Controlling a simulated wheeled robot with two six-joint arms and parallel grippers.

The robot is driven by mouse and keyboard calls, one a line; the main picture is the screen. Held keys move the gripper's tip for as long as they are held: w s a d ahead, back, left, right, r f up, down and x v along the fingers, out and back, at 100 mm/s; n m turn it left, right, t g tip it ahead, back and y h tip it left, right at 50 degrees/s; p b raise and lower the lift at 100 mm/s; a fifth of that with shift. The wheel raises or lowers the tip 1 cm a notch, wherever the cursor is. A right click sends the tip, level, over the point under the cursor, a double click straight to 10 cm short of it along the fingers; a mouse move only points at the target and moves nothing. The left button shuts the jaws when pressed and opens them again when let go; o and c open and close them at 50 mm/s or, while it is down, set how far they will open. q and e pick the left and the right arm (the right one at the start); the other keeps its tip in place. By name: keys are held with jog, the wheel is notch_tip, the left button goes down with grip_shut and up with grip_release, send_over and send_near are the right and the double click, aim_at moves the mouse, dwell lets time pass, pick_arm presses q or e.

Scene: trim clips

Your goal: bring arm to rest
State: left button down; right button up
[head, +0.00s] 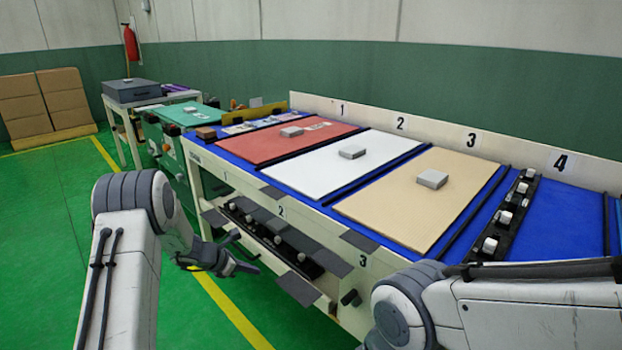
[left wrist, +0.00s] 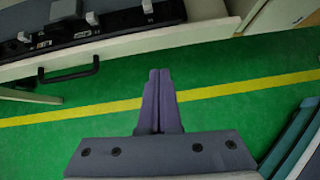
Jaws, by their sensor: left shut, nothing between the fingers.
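My left gripper (head: 246,268) hangs in front of the workbench, over the green floor, at the left of the head view. In the left wrist view its two fingers (left wrist: 158,100) lie together, shut with nothing between them. The floor and a yellow line show beyond the fingertips. My right arm enters the head view at the lower right, in front of the bench; its gripper is out of the picture.
The workbench (head: 290,183) carries red (head: 270,143), white (head: 328,163) and tan (head: 405,205) panels, each with a small grey block. A black rail with several clips (head: 505,215) lies at slot 4. An open drawer (head: 275,240) juts from the front. Green floor (head: 45,240) is clear at left.

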pick_arm(q)
jog(key=s+d+r+m+g, duration=0.1)
jog(key=s+d+r+m, duration=0.2)
jog(key=d, duration=0.2)
jog(key=s+d+r+m+g+h, duration=0.1)
jog(key=s+d+r+m, duration=0.15)
jog(key=d, duration=0.25)
jog(key=s+d+r+m+g, duration=0.1)
jog(key=s+d+r+m, duration=0.15)
jog(key=d, duration=0.25)
jog(key=s+d+r+m+g+y, duration=0.1)
jog(key=s+d+r+m+g, duration=0.2)
jog(key=s+m, duration=0.4)
jog(key=s+d+r+m+g, duration=0.1)
jog(key=s+d+r+m, duration=0.2)
jog(key=s+d+m, duration=0.35)
jog(key=s+a+r+m+y, duration=0.25)
jog(key=s+m, duration=0.35)
jog(key=s, duration=0.4)
jog(key=s+a+r+m+y, duration=0.1)
jog(key=s+a+m+y, duration=0.15)
jog(key=s+m, duration=0.6)
notch_tip(320, 180, up, 28)
jog(key=s+n+p, duration=0.1)
jog(key=p, duration=2.8)
jog(key=shift+s+a+r+n, duration=0.15)
jog(key=shift+a+n, duration=0.15)
jog(key=shift+n, duration=0.1)
